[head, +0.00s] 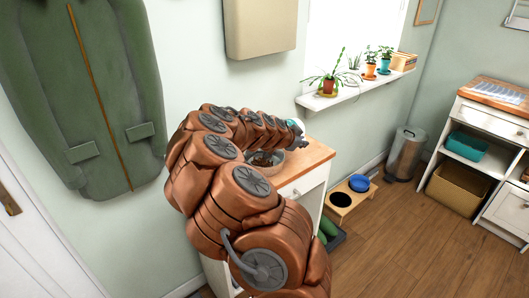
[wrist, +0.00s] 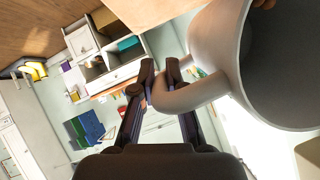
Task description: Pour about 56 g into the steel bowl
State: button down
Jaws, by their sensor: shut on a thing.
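My gripper (wrist: 160,70) is shut on the handle of a pale grey mug (wrist: 208,45) in the wrist view. The mug's wide opening faces the right side of that view, and its inside looks dark and mostly bare. A small brown patch (wrist: 264,4) shows at the top edge by the mug; I cannot tell what it is. In the head view the bowl (head: 295,163) stands on the wooden-topped cabinet, with brown pieces (head: 262,159) in it. My arm hides part of the bowl. A small white and teal part of the mug (head: 296,124) shows above it, beyond my arm.
The cabinet's wooden top (head: 312,154) is clear right of the bowl. A windowsill (head: 355,92) with potted plants is behind. On the floor are a low stand with a blue bowl (head: 359,183) and a metal bin (head: 405,153). Shelves (head: 480,150) stand at right.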

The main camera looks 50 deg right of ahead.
jog(key=shift+s+d+f+y+p, duration=0.15)
jog(key=shift+d+y+p, duration=0.45)
jog(key=shift+p, duration=2)
jog(key=shift+f, duration=0.1)
jog(key=shift+w+y, duration=0.2)
jog(key=shift+y, duration=0.2)
jog(key=shift+w+a+f+t+y+p, duration=0.15)
jog(key=shift+t+y+p, duration=0.15)
jog(key=shift+y+p, duration=0.7)
jog(key=shift+w+y+p, duration=0.3)
jog(key=shift+y+p, duration=0.1)
jog(key=shift+y, duration=0.6)
